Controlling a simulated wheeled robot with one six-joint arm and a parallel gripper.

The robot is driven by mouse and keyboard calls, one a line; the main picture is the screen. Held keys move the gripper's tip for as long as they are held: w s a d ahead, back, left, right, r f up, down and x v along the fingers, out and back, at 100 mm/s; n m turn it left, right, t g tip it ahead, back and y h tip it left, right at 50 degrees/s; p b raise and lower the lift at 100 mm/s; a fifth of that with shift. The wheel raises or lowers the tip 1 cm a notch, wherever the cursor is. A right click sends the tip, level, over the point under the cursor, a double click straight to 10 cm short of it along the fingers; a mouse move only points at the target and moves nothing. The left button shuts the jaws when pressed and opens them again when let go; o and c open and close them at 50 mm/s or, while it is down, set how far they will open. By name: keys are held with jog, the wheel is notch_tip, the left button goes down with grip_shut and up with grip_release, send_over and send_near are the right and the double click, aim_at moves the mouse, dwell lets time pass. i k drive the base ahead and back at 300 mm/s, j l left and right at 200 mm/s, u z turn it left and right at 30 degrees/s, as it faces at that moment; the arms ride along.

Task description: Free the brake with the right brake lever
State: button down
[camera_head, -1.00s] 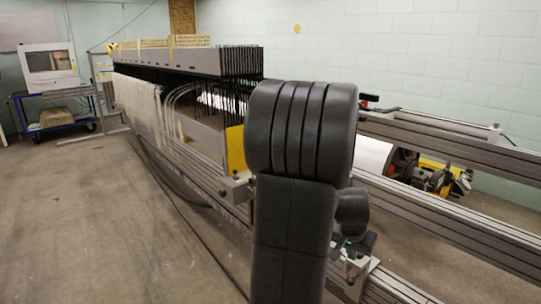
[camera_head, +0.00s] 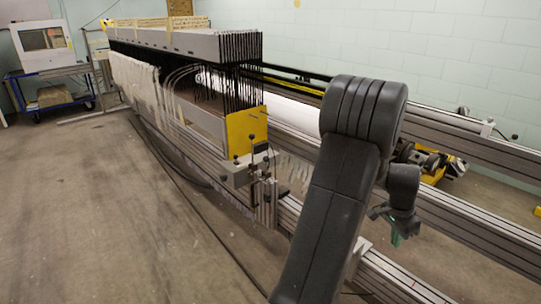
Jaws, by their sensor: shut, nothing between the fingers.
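I cannot make out the right brake lever for certain. A grey metal fitting (camera_head: 238,172) with small black knobs sits on the near side of the loom, by the yellow end plate (camera_head: 246,132). A small black knob (camera_head: 463,111) also shows by the upper rail at the right. My gripper (camera_head: 394,240) hangs low at the right, in front of the rails and well apart from the grey fitting. It is small, dark and shut on nothing. My dark arm hides part of the rails behind it.
The long loom (camera_head: 180,40) runs away to the back left, with white threads hanging from it. Grey metal rails (camera_head: 460,212) cross the right side. A blue trolley (camera_head: 52,101) stands far left. The floor (camera_head: 90,220) at the left is clear.

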aim_at(266, 158)
jog(key=i+j+u, duration=0.1)
jog(key=i+j, duration=0.15)
jog(key=i, duration=0.25)
jog(key=i+j+u, duration=0.1)
jog(key=i, duration=0.45)
jog(key=i+j+u, duration=0.1)
jog(key=i+j, duration=0.15)
jog(key=i, duration=0.3)
jog(key=i+j+u, duration=0.1)
jog(key=i, duration=0.45)
